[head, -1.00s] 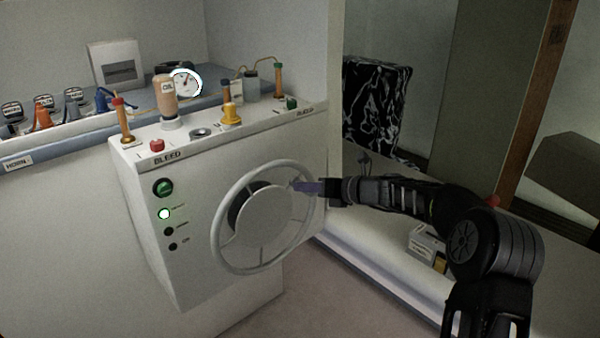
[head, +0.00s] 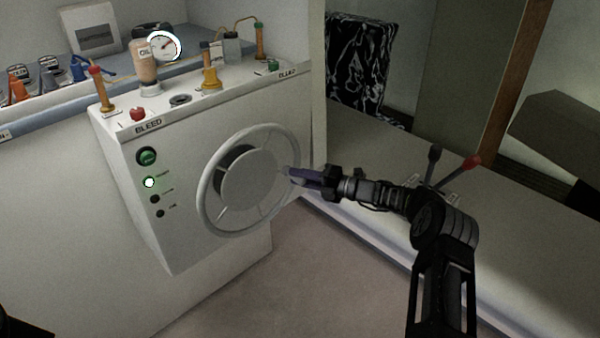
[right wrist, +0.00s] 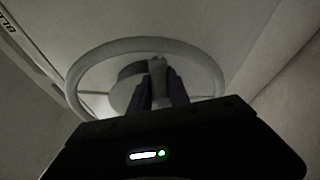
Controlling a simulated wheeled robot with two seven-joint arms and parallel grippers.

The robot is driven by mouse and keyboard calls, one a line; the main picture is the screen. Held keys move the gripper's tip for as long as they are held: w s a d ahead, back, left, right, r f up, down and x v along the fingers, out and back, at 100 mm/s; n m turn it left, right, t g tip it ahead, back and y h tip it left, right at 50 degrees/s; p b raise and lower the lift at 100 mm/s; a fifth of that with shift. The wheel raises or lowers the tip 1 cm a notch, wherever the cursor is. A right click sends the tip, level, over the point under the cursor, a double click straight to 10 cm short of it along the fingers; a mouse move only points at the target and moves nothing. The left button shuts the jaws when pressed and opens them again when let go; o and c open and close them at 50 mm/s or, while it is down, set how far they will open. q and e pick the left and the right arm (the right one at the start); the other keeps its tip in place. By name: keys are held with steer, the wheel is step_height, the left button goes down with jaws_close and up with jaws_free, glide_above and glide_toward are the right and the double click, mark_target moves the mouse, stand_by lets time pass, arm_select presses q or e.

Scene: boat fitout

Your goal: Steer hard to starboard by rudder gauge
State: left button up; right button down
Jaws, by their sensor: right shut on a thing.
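The grey steering wheel (head: 204,196) stands upright on the front of the white console (head: 185,235). My right gripper (head: 290,172) reaches in from the right and is at the wheel's right side. It is shut on a pale knob of the wheel; in the right wrist view the knob (right wrist: 158,72) sits between the dark fingers, inside the wheel's ring (right wrist: 75,82). A round white gauge (head: 164,45) with a dark needle stands behind the console top; its markings are too small to read.
The console top carries a bottle (head: 146,68), a red button (head: 138,114) and amber bleed fittings (head: 209,78). A red-knobbed lever (head: 470,162) and a black-knobbed lever (head: 434,153) stand on the ledge behind my right arm. The floor below is clear.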

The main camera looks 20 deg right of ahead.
steer(key=shift+s+a+f+b, duration=0.1)
steer(key=shift+f+b, duration=0.1)
steer(key=shift+f, duration=0.3)
steer(key=shift+s+a+f+b, duration=0.1)
steer(key=shift+f+b, duration=0.05)
steer(key=shift+f, duration=0.3)
steer(key=c, duration=1.2)
jaws_free()
steer(key=shift+w+r, duration=0.1)
steer(key=v, duration=0.7)
steer(key=shift+s+d+b, duration=0.2)
steer(key=shift+s+b, duration=0.1)
steer(key=shift+b, duration=0.1)
steer(key=shift+r, duration=0.1)
